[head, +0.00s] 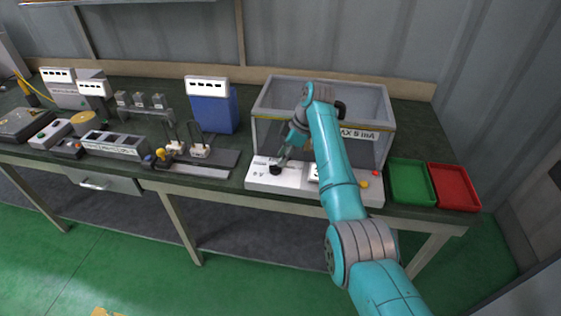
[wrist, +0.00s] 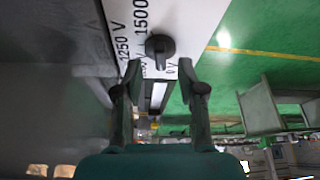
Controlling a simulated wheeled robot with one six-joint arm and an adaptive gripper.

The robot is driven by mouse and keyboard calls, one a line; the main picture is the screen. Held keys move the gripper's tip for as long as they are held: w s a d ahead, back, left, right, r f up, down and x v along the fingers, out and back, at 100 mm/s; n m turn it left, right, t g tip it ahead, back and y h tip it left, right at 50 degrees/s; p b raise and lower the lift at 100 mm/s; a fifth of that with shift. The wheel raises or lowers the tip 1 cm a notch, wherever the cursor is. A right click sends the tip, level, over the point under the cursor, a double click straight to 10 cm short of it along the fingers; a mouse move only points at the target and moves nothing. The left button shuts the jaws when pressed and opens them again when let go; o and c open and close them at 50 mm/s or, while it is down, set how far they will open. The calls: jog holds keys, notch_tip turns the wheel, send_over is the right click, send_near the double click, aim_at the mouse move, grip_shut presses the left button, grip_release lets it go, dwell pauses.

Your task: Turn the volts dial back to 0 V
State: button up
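The volts dial (wrist: 160,46) is a black round knob with a raised bar, on a white panel (wrist: 184,18) with printed marks. In the wrist view "1250 V" and "1500" read to its left and above, and a partly hidden "0 V" is at lower right. The bar points down the picture; I cannot tell which mark it is set to. My gripper (wrist: 159,72) is open, with one finger on each side below the dial, and nothing is between the fingertips. In the head view my gripper (head: 281,160) is just above the dial (head: 275,169), at the panel's left part.
A clear enclosure (head: 285,95) marked "MAX 5 mA" stands behind the panel. Green (head: 411,183) and red (head: 455,187) trays lie to the right. A blue meter box (head: 211,112) and a dark rail stand (head: 190,170) are to the left.

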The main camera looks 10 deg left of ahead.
jog(key=v, duration=0.9)
